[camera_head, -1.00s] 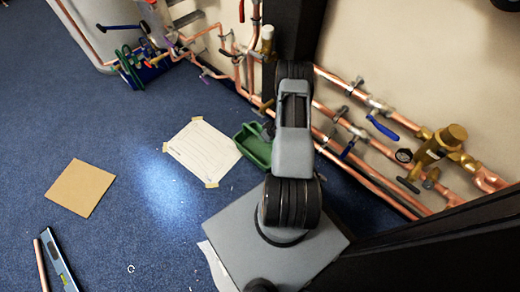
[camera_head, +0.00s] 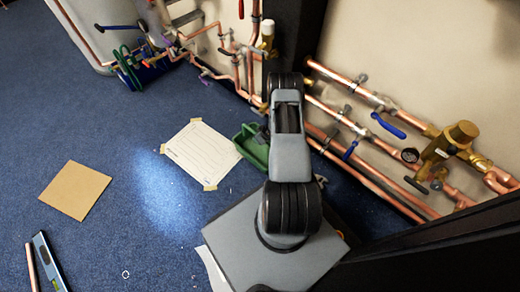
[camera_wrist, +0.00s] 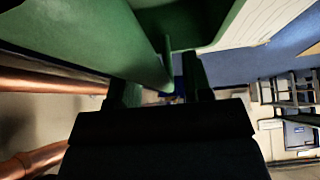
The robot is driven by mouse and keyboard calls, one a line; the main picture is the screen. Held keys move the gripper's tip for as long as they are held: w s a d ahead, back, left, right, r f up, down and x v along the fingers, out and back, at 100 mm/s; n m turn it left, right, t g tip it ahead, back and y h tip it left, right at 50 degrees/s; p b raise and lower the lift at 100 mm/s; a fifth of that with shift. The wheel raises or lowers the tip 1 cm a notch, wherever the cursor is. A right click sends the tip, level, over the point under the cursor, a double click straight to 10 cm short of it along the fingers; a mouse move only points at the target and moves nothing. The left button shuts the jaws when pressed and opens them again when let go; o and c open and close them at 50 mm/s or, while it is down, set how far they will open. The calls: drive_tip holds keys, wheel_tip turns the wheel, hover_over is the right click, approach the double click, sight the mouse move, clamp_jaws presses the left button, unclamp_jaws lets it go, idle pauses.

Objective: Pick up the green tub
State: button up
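The green tub (camera_head: 251,151) sits on the blue floor beside the white sheet, partly hidden by my arm in the head view. In the wrist view its green wall (camera_wrist: 75,40) fills the upper left, very close to the camera. My gripper (camera_wrist: 163,90) shows at the bottom of the wrist view as a dark body. Its two fingers stand apart, with a gap between them, right at the tub. A thin edge of the tub reaches down toward the gap. I cannot tell whether the fingers touch it. The gripper is mostly hidden behind my arm in the head view.
Copper pipes (camera_head: 350,120) with valves run along the wall at right, close to my arm. A white sheet (camera_head: 200,150) lies left of the tub, and a brown square (camera_head: 76,190) and a level (camera_head: 50,262) lie farther left. The blue floor between is clear.

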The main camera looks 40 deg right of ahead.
clamp_jaws()
drive_tip(key=shift+r, duration=0.1)
idle(0.6)
